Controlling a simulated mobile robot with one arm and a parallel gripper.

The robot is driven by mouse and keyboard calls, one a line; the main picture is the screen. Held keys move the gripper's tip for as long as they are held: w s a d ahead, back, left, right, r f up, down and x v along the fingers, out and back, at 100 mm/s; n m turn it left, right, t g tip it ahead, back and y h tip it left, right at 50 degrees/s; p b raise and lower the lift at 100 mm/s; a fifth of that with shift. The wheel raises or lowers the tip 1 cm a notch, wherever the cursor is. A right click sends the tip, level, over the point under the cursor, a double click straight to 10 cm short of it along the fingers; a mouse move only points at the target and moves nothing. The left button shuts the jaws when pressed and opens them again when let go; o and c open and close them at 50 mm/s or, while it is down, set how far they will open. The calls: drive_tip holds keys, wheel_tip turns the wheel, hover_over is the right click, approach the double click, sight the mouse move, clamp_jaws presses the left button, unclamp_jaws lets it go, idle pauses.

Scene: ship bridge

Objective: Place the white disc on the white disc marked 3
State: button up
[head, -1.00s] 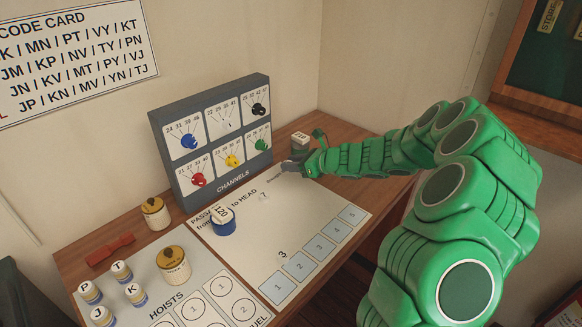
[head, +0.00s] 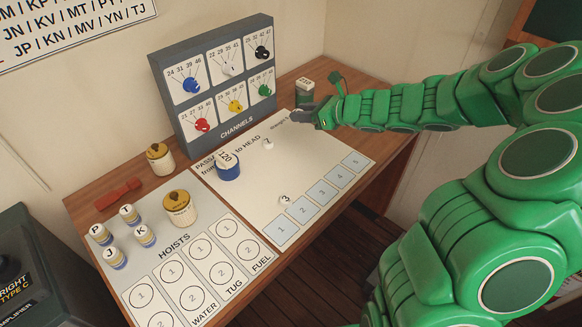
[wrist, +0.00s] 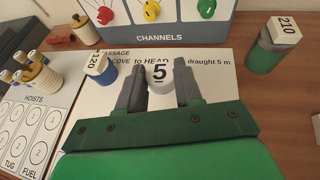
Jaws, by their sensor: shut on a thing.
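My gripper (wrist: 159,80) is shut on a white disc (wrist: 160,76) with a black underlined 5, held between its two grey fingertips. In the head view my gripper (head: 299,112) is low over the far right of the white passage sheet (head: 235,182), and the held disc cannot be made out there. The white disc marked 3 (head: 285,199) lies on the sheet nearer the front, just behind the row of blue numbered squares. Another white disc, marked 7 (head: 267,143), lies farther back, nearer my gripper. Neither the 3 nor the 7 shows in the wrist view.
A blue cylinder marked 120 (head: 228,168) stands on the sheet's left part. A green cylinder marked 210 (head: 305,91) stands behind my gripper. The grey channels panel (head: 230,122) rises at the back. Jars and lettered pieces stand left. The sheet's middle right is clear.

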sight(286, 201)
wheel_tip(286, 201, up, 4)
drive_tip(key=shift+f, duration=0.1)
drive_tip(key=s+a+f+n+g+h, duration=0.2)
drive_tip(key=s+a+f+n+g, duration=0.2)
drive_tip(key=s+n+g, duration=0.2)
drive_tip(key=s+a+f+n+g+h, duration=0.2)
drive_tip(key=s+a+f+n+g, duration=0.2)
drive_tip(key=s+n+g, duration=0.3)
drive_tip(key=s+a+f+n+g+h, duration=0.2)
drive_tip(key=s+a+f+n+g, duration=0.2)
drive_tip(key=s+f+n+g, duration=0.1)
drive_tip(key=shift+s+a+n+g+h, duration=0.1)
drive_tip(key=shift+s+n+g+h, duration=0.2)
drive_tip(key=shift+s+n+g, duration=0.55)
drive_tip(key=n+h, duration=0.1)
drive_tip(key=s+n+h, duration=0.1)
drive_tip(key=n+h, duration=0.1)
drive_tip(key=s+d+f+n+g+h, duration=0.1)
drive_tip(key=shift+d+n+h, duration=0.1)
drive_tip(key=shift+n+h, duration=0.15)
drive_tip(key=shift+h, duration=0.15)
drive_tip(key=shift+s+d+f+n+h, duration=0.15)
drive_tip(key=shift+s+n+h, duration=0.1)
drive_tip(key=shift+n+h, duration=0.3)
drive_tip(key=shift+s+d+n+h, duration=0.15)
drive_tip(key=shift+n+h, duration=0.25)
drive_tip(key=shift+h, duration=0.1)
drive_tip(key=shift+s+d+n+h, duration=0.1)
drive_tip(key=shift+d+n+h, duration=0.05)
drive_tip(key=shift+n+h, duration=0.25)
